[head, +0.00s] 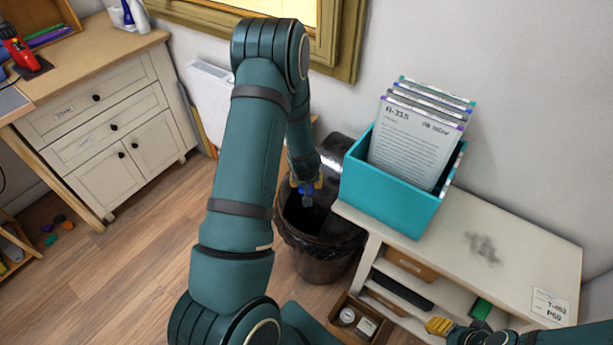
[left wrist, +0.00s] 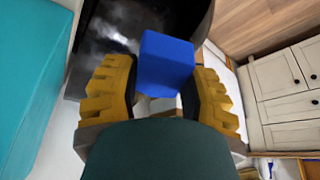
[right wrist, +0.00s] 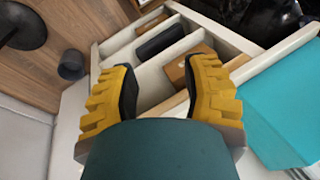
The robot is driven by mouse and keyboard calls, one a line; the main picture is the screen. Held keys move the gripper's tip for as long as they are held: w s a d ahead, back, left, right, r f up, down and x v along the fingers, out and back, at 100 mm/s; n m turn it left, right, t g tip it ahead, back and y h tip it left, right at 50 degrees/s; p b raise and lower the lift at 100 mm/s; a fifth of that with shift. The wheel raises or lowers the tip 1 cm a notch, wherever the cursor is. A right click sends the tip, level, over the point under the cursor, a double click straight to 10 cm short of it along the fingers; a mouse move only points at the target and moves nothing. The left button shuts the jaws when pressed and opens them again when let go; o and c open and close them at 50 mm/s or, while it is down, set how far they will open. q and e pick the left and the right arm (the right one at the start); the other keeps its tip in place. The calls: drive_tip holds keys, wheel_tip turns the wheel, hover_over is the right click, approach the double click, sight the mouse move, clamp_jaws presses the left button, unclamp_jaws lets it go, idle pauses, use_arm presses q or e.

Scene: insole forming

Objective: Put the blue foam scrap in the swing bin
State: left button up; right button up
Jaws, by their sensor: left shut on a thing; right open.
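The blue foam scrap (left wrist: 166,65) is a small block between the yellow fingers of my left gripper (left wrist: 160,80), which is shut on it. In the head view the scrap (head: 305,190) shows small at the tip of my left gripper (head: 307,184), over the dark mouth of the swing bin (head: 318,262). The bin is black and round, with a glossy top part behind the gripper. The glossy black top also shows in the left wrist view (left wrist: 105,40). My left arm hides part of the bin. My right gripper (right wrist: 164,75) is open and empty, near the shelf unit.
Right of the bin stands a white shelf unit (head: 500,240) bearing a teal box (head: 390,195) of documents. A wooden tray (head: 343,325) sits low at its front. A drawer cabinet (head: 105,130) stands at left. Several coloured scraps (head: 68,225) lie on the floor.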

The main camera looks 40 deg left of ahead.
use_arm(q)
wheel_tip(320, 180, down, 7)
drive_tip(key=b, duration=0.5)
drive_tip(key=shift+r, duration=0.2)
wheel_tip(320, 180, down, 7)
drive_tip(key=b, duration=0.6)
drive_tip(key=shift+f, duration=2.75)
drive_tip(key=o, duration=0.8)
drive_tip(key=v, duration=1.2)
drive_tip(key=shift+w+a, duration=0.1)
